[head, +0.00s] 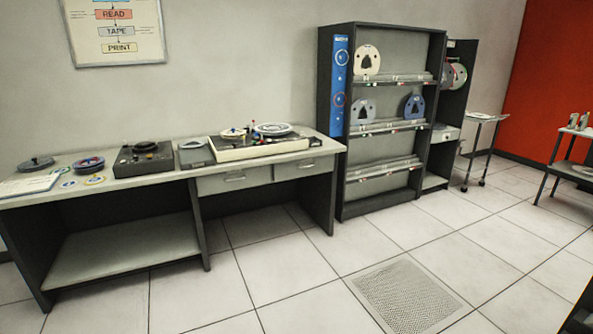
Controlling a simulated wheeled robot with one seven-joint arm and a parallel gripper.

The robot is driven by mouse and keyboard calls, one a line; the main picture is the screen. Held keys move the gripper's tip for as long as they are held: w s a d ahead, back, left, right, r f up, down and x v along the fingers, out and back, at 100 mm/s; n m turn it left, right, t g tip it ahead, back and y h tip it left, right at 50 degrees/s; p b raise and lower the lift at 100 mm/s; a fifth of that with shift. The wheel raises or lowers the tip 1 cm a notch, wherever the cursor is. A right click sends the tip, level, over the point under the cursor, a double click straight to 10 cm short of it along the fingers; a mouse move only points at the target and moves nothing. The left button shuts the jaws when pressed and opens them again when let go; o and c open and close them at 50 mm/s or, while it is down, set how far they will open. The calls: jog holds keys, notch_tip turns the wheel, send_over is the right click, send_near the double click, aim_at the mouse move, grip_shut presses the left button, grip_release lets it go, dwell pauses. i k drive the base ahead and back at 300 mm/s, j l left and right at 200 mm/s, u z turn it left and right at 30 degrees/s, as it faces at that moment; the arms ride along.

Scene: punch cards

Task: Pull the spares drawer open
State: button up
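Two pale drawers sit side by side under the right half of a long desk (75,221). The left drawer (255,179) has a handle (235,178) on its front. The right drawer (287,171) has a handle (306,164) too. Both fronts look flush with the desk, so both appear shut. No label is readable, so I cannot tell which one is the spares drawer. My gripper is not in view.
On the desk stand a black reel machine (143,162) and a larger white-topped tape machine (258,145). A dark shelf rack (330,110) stands right of the desk. The tiled floor in front is clear, with a perforated floor panel (405,295).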

aim_at(317, 164)
jog(key=i, duration=2.65)
jog(key=i+j+z, duration=0.1)
jog(key=i, duration=1.25)
jog(key=i+j+z, duration=0.1)
jog(key=i+z, duration=0.15)
jog(key=i, duration=0.15)
